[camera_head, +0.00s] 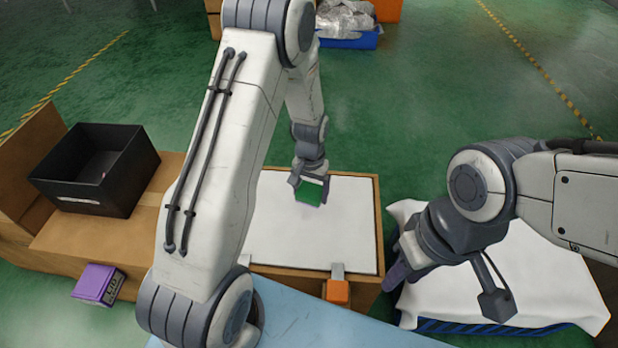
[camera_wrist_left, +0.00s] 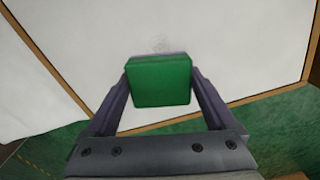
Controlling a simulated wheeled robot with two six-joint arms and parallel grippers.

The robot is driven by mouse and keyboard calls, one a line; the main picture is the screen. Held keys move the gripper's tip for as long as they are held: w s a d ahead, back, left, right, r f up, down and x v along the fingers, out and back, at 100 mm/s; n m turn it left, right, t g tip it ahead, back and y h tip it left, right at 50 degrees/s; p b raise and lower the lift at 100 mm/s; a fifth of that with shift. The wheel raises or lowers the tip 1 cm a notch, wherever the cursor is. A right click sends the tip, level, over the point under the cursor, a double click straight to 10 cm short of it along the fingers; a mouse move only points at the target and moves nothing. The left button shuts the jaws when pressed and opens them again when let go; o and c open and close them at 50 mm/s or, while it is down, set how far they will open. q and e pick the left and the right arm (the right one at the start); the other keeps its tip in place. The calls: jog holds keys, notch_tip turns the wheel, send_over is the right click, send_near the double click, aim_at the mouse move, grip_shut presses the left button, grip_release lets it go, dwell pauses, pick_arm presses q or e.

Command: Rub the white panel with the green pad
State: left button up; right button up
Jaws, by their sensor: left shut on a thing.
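The white panel (camera_head: 335,222) lies flat in a wooden frame in the middle of the head view and fills much of the left wrist view (camera_wrist_left: 230,40). My left gripper (camera_head: 310,184) is shut on the green pad (camera_head: 309,193), a green block that shows between the two fingers in the left wrist view (camera_wrist_left: 160,82). The pad is over the far part of the panel; I cannot tell whether it touches. A faint grey smudge (camera_wrist_left: 165,45) shows on the panel just beyond the pad. My right gripper (camera_head: 398,272) is at the panel's right side, its fingers partly hidden.
An orange block with a grey lever (camera_head: 337,290) sits at the panel's near edge. A black bin (camera_head: 97,168) stands on cardboard at left, with a purple box (camera_head: 98,284) nearby. A white cloth covers a blue crate (camera_head: 500,285) at right. A blue surface (camera_head: 310,322) lies in front.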

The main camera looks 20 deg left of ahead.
pick_arm(q)
jog(key=shift+r+p, duration=1)
jog(key=shift+r, duration=0.45)
